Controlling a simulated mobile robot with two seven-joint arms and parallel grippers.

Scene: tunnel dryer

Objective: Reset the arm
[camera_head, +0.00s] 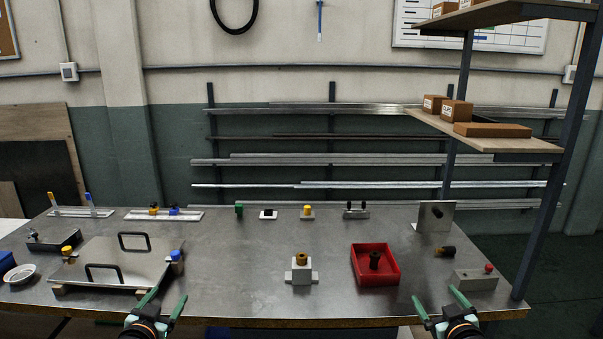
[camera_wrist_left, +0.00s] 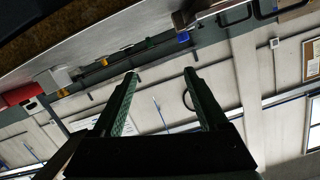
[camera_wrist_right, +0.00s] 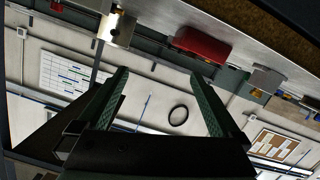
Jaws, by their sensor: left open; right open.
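My left gripper (camera_head: 158,303) is at the front edge of the metal table, in front of the flat metal plate with two black handles (camera_head: 118,262). Its green fingers are spread and empty, and they also show apart in the left wrist view (camera_wrist_left: 160,78). My right gripper (camera_head: 434,297) is at the front edge further right, between the red tray (camera_head: 361,276) and the grey box with a red button (camera_head: 475,282). Its fingers are apart with nothing between them, as the right wrist view (camera_wrist_right: 157,75) also shows. Both wrist views look tilted past the table edge toward the wall.
The metal table (camera_head: 225,285) has clear room in its middle. A shelf post (camera_head: 548,160) rises at the right end. Small fixtures line the back edge.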

